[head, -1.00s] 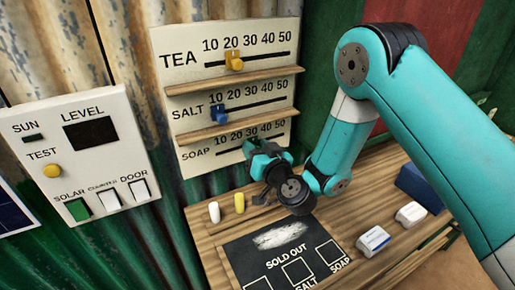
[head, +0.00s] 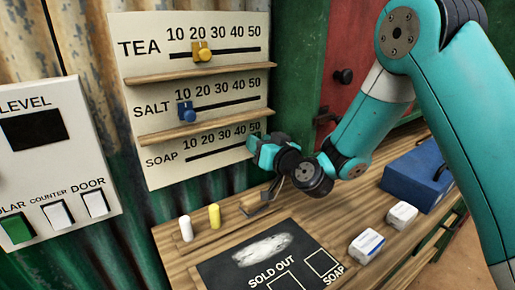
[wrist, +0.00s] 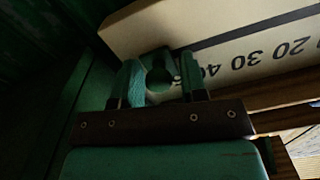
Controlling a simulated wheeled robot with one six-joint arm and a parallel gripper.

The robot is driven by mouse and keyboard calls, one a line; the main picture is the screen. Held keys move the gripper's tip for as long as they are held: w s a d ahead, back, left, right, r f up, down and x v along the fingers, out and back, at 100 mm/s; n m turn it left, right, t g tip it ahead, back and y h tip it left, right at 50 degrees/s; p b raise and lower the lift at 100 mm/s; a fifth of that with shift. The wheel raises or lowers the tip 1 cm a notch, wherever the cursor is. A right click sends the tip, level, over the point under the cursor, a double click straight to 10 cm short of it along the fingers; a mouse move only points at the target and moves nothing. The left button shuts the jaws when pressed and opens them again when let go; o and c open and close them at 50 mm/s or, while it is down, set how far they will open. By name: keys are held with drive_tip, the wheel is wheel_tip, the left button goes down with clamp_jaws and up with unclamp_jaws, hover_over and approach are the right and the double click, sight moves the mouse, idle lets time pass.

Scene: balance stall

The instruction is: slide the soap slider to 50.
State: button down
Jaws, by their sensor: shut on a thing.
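The soap slider's row is the lowest on the white price board (head: 160,165), with a dark slot (head: 215,152) and numbers 10 to 50. My gripper (head: 255,146) is at the right end of this row, below the 50. In the wrist view my gripper (wrist: 160,82) is shut on a dark green knob, the soap slider (wrist: 158,62), between its two teal fingers. In the head view the gripper hides the knob, so its exact alignment with the 50 mark cannot be told. The wrist view shows the scale upside down, with the 50 partly covered by a finger.
Above are the yellow tea slider (head: 202,52) near 20 and the blue salt slider (head: 187,112) near 10. A wooden ledge (head: 200,128) runs just above the soap row. The counter below holds chalks, a sign board (head: 215,272) and a blue box (head: 412,180).

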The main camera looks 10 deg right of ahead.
drive_tip(key=c, duration=1.1)
unclamp_jaws()
drive_tip(key=shift+w+d, duration=0.1)
drive_tip(key=shift+d, duration=0.2)
drive_tip(key=shift+o, duration=0.8)
drive_tip(key=shift+d, duration=0.15)
drive_tip(key=b+v, duration=1.7)
drive_tip(key=b, duration=0.3)
drive_tip(key=shift+s, duration=0.25)
